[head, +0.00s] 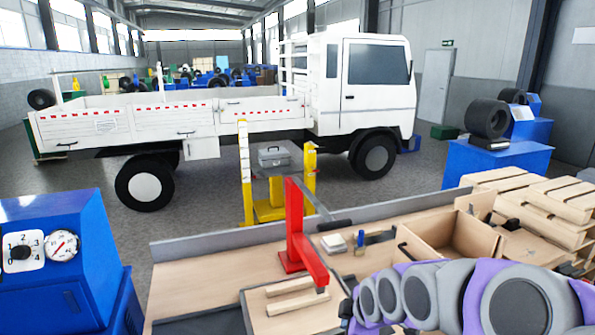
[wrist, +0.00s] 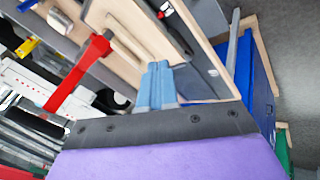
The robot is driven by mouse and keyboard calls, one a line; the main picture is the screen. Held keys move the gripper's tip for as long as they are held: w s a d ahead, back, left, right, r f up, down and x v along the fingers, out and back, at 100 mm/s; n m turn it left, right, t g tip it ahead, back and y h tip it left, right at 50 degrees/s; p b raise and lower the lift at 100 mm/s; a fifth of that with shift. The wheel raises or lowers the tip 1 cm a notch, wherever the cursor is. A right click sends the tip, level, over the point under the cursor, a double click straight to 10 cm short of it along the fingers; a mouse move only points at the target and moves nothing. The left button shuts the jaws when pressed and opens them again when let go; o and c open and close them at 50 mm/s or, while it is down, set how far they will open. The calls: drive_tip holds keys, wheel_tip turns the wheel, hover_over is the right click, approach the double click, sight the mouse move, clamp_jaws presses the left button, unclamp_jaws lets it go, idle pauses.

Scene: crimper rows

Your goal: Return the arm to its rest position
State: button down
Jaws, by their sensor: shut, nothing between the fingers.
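My gripper (wrist: 158,66) shows in the wrist view as two light-blue fingers lying side by side. They are shut with nothing between them, and the workbench is behind them. My purple and grey arm (head: 455,297) is in the lower right of the head view, over the near right part of the workbench (head: 205,267). The gripper's end of the arm is hard to make out there.
A red press (head: 297,230) stands on the bench, left of my arm. A blue gauge cabinet (head: 60,265) is at left. A white truck (head: 365,85) stands beyond.

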drive_tip(key=s+d+m+g+h, duration=0.1)
drive_tip(key=s+m+g, duration=0.2)
drive_tip(key=s+m, duration=0.4)
drive_tip(key=s+m+g+h, duration=0.1)
drive_tip(key=s+m+g, duration=0.3)
drive_tip(key=s, duration=2.1)
drive_tip(key=m, duration=0.4)
drive_tip(key=shift+s+d+m, duration=0.25)
drive_tip(key=shift+d+m, duration=0.05)
drive_tip(key=shift+d, duration=0.1)
